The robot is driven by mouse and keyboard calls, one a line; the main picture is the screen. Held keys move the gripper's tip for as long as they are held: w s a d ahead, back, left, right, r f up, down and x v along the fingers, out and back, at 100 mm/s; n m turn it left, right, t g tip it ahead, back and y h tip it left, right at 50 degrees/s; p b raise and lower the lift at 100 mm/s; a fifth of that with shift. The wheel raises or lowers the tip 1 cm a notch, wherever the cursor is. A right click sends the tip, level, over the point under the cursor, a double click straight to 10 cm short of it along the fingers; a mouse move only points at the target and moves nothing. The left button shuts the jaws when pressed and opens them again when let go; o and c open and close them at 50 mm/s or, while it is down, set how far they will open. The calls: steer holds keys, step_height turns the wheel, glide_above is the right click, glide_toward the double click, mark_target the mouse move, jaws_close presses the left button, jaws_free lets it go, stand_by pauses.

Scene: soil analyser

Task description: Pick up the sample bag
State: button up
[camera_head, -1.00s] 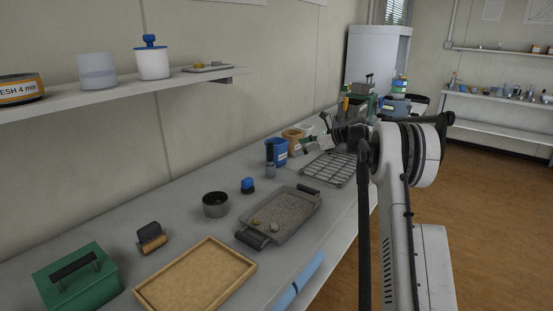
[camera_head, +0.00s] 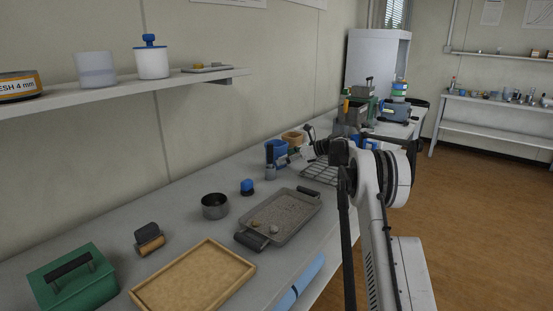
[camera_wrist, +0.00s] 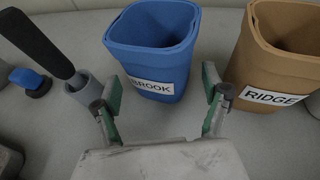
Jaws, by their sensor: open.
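In the wrist view my gripper (camera_wrist: 160,98) is open, its two green-padded fingers spread wide with nothing between the tips. A blue open-topped container (camera_wrist: 152,62) labelled BROOK stands just ahead of the fingers; a tan one (camera_wrist: 262,55) labelled RIDGE stands to the right, near the right finger. In the head view the blue container (camera_head: 271,150) and tan container (camera_head: 291,137) stand on the bench, with my gripper (camera_head: 296,156) close to the blue one. I see no thing that is clearly a sample bag; I cannot tell whether either labelled container is it.
A grey cup (camera_wrist: 88,92) with a black-handled tool (camera_wrist: 35,40) stands left of the gripper. A blue-topped item (camera_head: 247,186), dark pot (camera_head: 215,205), grey tray (camera_head: 283,217), wooden tray (camera_head: 195,280) and wire rack (camera_head: 320,172) are along the bench (camera_head: 185,195).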

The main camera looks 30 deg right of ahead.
mark_target(275, 159)
steer(key=b+x, duration=0.1)
steer(key=x, duration=0.4)
steer(key=shift+d, duration=0.15)
steer(key=c, duration=1.4)
